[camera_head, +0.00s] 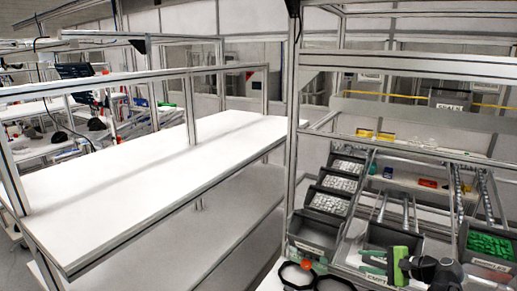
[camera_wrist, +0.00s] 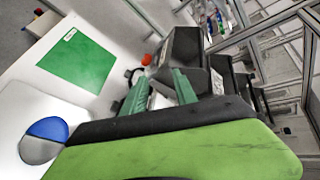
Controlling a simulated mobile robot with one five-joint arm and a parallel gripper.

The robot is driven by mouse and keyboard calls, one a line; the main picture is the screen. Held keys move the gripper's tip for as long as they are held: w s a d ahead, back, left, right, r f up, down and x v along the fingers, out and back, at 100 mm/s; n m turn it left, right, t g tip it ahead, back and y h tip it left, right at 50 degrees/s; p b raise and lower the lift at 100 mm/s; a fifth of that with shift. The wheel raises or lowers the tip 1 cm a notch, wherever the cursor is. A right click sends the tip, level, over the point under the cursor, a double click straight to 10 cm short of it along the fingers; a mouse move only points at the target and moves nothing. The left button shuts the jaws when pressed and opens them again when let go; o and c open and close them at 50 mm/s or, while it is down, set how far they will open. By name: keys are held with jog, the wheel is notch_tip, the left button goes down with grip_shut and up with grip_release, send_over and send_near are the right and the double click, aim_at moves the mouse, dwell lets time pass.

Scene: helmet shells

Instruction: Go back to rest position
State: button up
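My gripper (camera_head: 372,262) is at the bottom right in the head view, in front of the bin rack, with its green fingers pointing left. In the wrist view the two green fingers (camera_wrist: 160,92) stand apart with a gap between them. I see nothing held in the gap. The green and black body of my gripper fills the lower part of that view. A rounded blue and light grey piece (camera_wrist: 43,140) lies on the white surface at the left of the wrist view, apart from the fingers.
A rack with grey bins (camera_head: 330,203) and a bin of green parts (camera_head: 490,246) surrounds the gripper closely. Black rings (camera_head: 297,274) and an orange ball (camera_head: 306,265) are left of it. A green sheet (camera_wrist: 78,60) lies flat. A long white table (camera_head: 140,175) is mostly clear.

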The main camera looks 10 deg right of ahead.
jog(key=w+a+f+n+g+b, duration=0.1)
jog(key=a+f+n+g+b, duration=0.2)
jog(key=a+f, duration=0.5)
jog(key=w+a+f+n+g+b, duration=0.1)
jog(key=a+f+n+g+b, duration=0.2)
jog(key=a, duration=0.9)
jog(key=w+a+f+n+g+b, duration=0.1)
jog(key=a+f+n+g+b, duration=0.15)
jog(key=a+f, duration=0.6)
jog(key=s+a+f+n+g+h+b, duration=0.2)
jog(key=s+a+f+n+h, duration=0.25)
jog(key=a, duration=0.25)
jog(key=d+f+n+h, duration=0.1)
jog(key=d+n+h, duration=0.1)
jog(key=d, duration=0.4)
jog(key=shift+s+d+n+h, duration=0.25)
jog(key=shift+s+n+h, duration=0.1)
jog(key=shift+n, duration=0.25)
